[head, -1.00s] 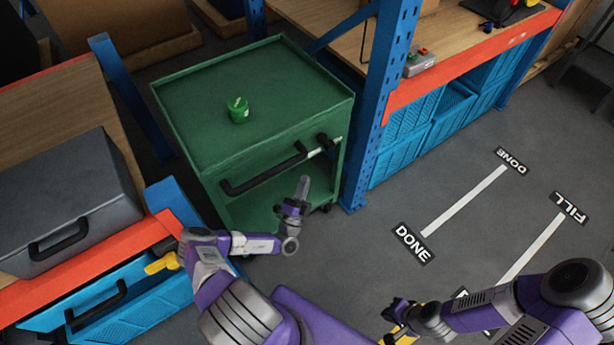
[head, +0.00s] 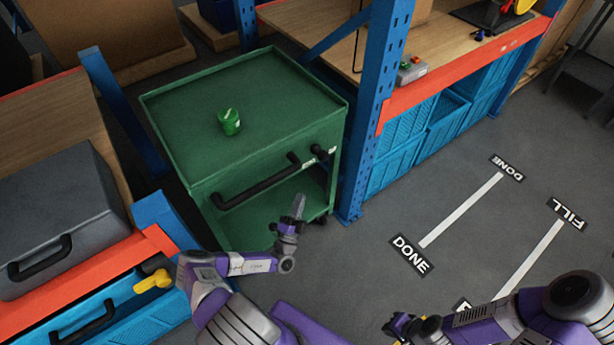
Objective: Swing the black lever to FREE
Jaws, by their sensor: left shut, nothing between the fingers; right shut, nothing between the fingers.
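A small black lever (head: 319,153) sits on the front of the green cart (head: 280,165), near its right corner, beside a white label. The label's words are too small to read. My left gripper (head: 299,206) is shut and empty. In the picture it appears below the lever, in front of the cart's open lower shelf, apart from the lever. My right gripper (head: 398,328) is shut and empty at the bottom edge, over the floor, partly hidden by its own arm.
A long black handle (head: 255,187) runs across the cart front, left of the lever. A green cup (head: 230,122) stands on the cart top. A blue rack post (head: 372,125) rises close to the cart's right side. Marked floor to the right is clear.

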